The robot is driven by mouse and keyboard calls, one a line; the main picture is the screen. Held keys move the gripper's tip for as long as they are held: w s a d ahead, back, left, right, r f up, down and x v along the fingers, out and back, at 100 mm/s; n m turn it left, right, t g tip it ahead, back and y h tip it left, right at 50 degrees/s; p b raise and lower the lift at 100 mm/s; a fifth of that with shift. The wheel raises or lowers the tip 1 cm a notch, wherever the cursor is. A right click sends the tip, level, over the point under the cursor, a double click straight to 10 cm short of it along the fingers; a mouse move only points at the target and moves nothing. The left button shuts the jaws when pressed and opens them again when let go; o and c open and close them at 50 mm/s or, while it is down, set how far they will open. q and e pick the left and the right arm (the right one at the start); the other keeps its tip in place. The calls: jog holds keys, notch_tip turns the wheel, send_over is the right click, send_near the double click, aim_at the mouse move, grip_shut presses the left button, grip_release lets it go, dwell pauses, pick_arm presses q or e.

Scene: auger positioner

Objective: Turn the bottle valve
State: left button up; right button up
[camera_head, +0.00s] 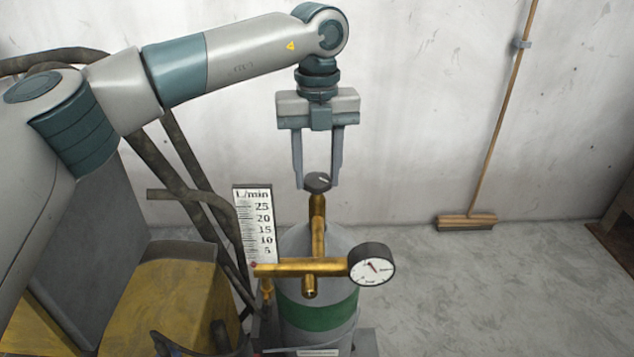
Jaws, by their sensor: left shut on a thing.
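The bottle valve (318,182) is a dark round knob with a light mark, on top of a brass stem (318,215). The stem rises from a grey gas bottle (335,288) with a green band. My left gripper (318,184) comes down from above with one finger on each side of the knob and is shut on it. A round pressure gauge (371,264) sits at the right end of the brass cross pipe (300,268). A white L/min scale (257,222) stands at the left. My right gripper is not in view.
A cart-like frame with dark tubes (195,175) and a yellow box (178,290) stand left of the bottle. A broom (466,222) leans on the pale wall at the right. The grey floor right of the bottle is clear.

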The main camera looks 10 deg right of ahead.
pick_arm(q)
jog(key=shift+n, duration=0.3)
jog(key=shift+n+b, duration=0.3)
jog(key=shift+b, duration=0.25)
jog(key=n+b, duration=0.2)
jog(key=b, duration=0.1)
jog(key=shift+f+n, duration=0.15)
jog(key=shift+n, duration=0.15)
jog(key=n+b, duration=0.4)
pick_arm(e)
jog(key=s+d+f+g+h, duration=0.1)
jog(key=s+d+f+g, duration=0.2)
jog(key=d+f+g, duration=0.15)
pick_arm(q)
jog(key=n+b, duration=0.3)
jog(key=n, duration=0.2)
jog(key=shift+r, duration=0.2)
jog(key=shift+r+n+b, duration=0.1)
jog(key=shift+n+b, duration=0.25)
jog(key=shift+n, duration=0.05)
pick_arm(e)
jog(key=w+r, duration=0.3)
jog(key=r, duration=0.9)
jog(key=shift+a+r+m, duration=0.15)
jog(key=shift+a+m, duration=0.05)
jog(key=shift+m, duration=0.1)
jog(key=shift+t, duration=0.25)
pick_arm(q)
jog(key=o, duration=1)
